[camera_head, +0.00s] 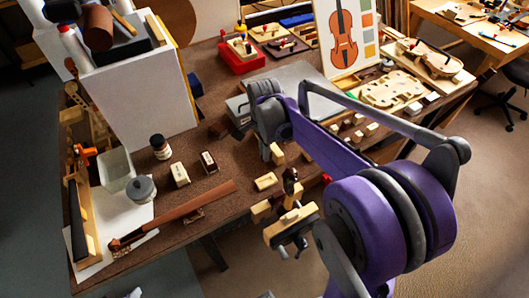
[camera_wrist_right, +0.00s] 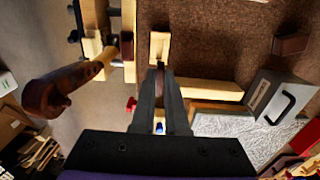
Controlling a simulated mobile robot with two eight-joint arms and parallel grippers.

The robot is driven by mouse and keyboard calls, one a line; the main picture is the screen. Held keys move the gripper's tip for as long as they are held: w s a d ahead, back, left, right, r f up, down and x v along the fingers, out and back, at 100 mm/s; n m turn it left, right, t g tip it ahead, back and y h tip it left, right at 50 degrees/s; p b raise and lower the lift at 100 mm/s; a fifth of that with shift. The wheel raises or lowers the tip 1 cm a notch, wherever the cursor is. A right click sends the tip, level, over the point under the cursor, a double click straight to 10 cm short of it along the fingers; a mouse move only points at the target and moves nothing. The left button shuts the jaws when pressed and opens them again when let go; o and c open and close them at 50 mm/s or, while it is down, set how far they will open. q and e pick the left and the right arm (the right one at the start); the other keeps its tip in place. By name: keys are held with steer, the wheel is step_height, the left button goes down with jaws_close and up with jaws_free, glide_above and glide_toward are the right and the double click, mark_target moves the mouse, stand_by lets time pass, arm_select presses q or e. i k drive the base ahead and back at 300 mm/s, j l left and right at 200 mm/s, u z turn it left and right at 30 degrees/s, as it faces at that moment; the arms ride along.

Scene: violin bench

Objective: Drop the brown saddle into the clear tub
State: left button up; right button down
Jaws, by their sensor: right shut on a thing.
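My right gripper (camera_head: 267,153) points down over the right part of the bench. In the right wrist view its fingers (camera_wrist_right: 160,78) are closed on a small dark brown piece (camera_wrist_right: 160,69), which looks like the saddle. I cannot make this piece out clearly in the head view. A pale wooden block (camera_wrist_right: 160,44) lies just beyond the fingertips; I cannot tell whether the held piece touches it. The clear tub (camera_head: 117,168) stands at the left of the bench, far from the gripper, open at the top. My left gripper is not in view.
A grey lidded jar (camera_head: 141,188) stands beside the tub. A brown block (camera_head: 218,130) lies near the gripper.

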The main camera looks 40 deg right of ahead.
mark_target(126, 171)
steer(key=i+j+u, duration=0.35)
steer(key=i+j, duration=0.85)
steer(key=j, duration=0.15)
